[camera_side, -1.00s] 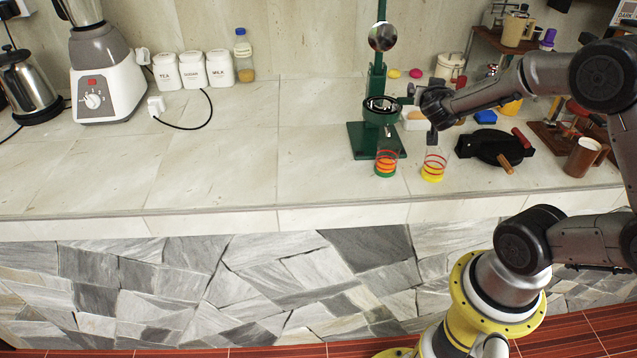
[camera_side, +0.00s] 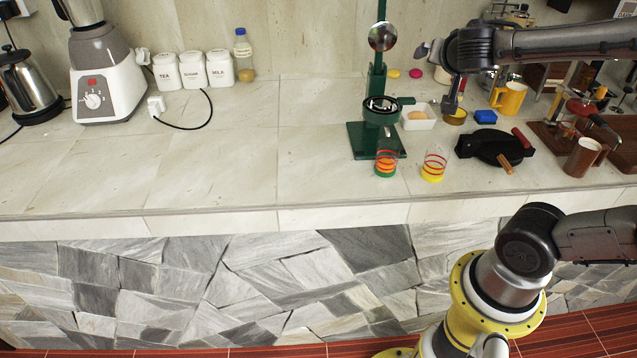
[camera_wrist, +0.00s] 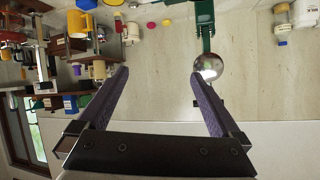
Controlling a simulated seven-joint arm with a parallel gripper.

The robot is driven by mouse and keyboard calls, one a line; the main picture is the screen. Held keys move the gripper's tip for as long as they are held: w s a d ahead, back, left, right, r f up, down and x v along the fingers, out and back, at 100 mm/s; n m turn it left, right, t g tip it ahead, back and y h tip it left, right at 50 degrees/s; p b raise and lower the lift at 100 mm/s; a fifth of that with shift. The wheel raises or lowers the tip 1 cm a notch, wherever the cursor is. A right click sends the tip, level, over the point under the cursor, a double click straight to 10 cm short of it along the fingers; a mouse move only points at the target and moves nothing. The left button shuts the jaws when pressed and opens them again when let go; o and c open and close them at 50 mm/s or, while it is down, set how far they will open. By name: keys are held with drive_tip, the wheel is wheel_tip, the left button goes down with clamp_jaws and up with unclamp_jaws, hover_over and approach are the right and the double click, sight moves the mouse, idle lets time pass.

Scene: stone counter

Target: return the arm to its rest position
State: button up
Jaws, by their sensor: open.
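My gripper (camera_side: 437,77) is raised above the back right of the counter, to the right of the green stand (camera_side: 378,130). Its two fingers are spread apart. In the wrist view my gripper (camera_wrist: 160,75) is open, with nothing between the fingers but bare wall behind. The round shiny metal piece (camera_side: 382,37) of the stand shows just beyond the right fingertip in the wrist view (camera_wrist: 208,66). I cannot tell the exact gap between them.
Two red-striped glasses, one green-bottomed (camera_side: 386,163) and one yellow-bottomed (camera_side: 433,165), stand near the counter's front. A black round press (camera_side: 492,147), white dish (camera_side: 418,117), yellow mug (camera_side: 509,98) and brown mug (camera_side: 583,157) stand right. The counter's left middle (camera_side: 230,160) is clear.

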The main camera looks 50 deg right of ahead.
drive_tip(key=s+a+f+n+y, duration=0.3)
drive_tip(key=s+a+n+y, duration=0.2)
drive_tip(key=a, duration=0.4)
drive_tip(key=s+a+f+n+g+y, duration=0.1)
drive_tip(key=s+a+f+n+y, duration=0.2)
drive_tip(key=s+a+n+y, duration=0.2)
drive_tip(key=s+a+n, duration=0.1)
drive_tip(key=a+n, duration=0.2)
drive_tip(key=a, duration=0.2)
drive_tip(key=shift+s+f+n+y, duration=0.3)
drive_tip(key=shift+y, duration=0.1)
drive_tip(key=shift+a, duration=0.1)
idle(0.4)
